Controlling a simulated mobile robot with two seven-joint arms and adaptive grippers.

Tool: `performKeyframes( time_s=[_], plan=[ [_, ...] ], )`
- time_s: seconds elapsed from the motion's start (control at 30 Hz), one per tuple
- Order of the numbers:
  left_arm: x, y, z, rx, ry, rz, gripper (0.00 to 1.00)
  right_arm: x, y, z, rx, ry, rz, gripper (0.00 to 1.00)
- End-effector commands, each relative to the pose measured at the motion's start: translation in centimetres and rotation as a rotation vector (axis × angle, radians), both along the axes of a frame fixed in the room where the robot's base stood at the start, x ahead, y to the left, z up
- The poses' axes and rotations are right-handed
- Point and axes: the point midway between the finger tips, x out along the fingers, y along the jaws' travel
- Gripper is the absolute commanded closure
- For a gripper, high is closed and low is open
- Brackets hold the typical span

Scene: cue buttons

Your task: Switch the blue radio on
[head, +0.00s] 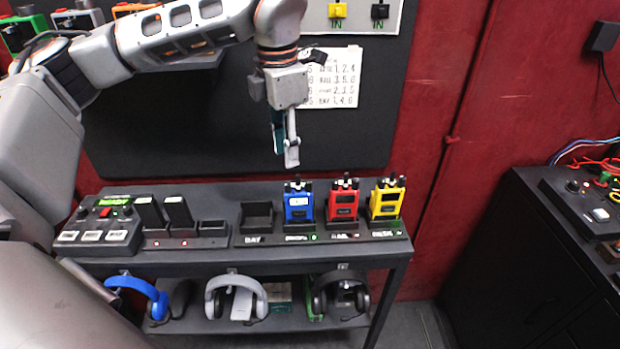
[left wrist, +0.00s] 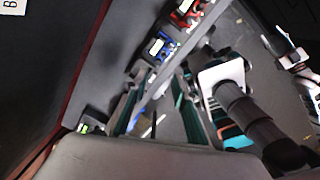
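The blue radio (head: 299,206) stands upright in the rack on top of the dark shelf unit, left of the red radio (head: 343,203) and the yellow radio (head: 387,202). Dark knobs show on its top. My left gripper (head: 285,158) points down, above and slightly left of the blue radio, apart from it. In the left wrist view the blue radio (left wrist: 161,47) shows beyond the fingertips, beside the red radio (left wrist: 187,14). The left fingers (left wrist: 160,85) are apart, with nothing between them.
An empty dark slot (head: 257,217) is left of the blue radio. A control box (head: 100,225) with a lit green display stands at the shelf's left end. A paper chart (head: 333,78) is on the wall panel behind.

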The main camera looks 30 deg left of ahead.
Motion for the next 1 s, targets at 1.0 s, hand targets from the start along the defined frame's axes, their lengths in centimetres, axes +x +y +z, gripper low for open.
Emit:
performKeyframes(
  time_s=[1.0],
  plan=[
    [0.3, 1.3, -8.6, 0.025, 0.02, 0.036, 0.72, -0.2, -0.7, 0.2, -0.006, 0.019, -0.018, 0.61]
  ],
)
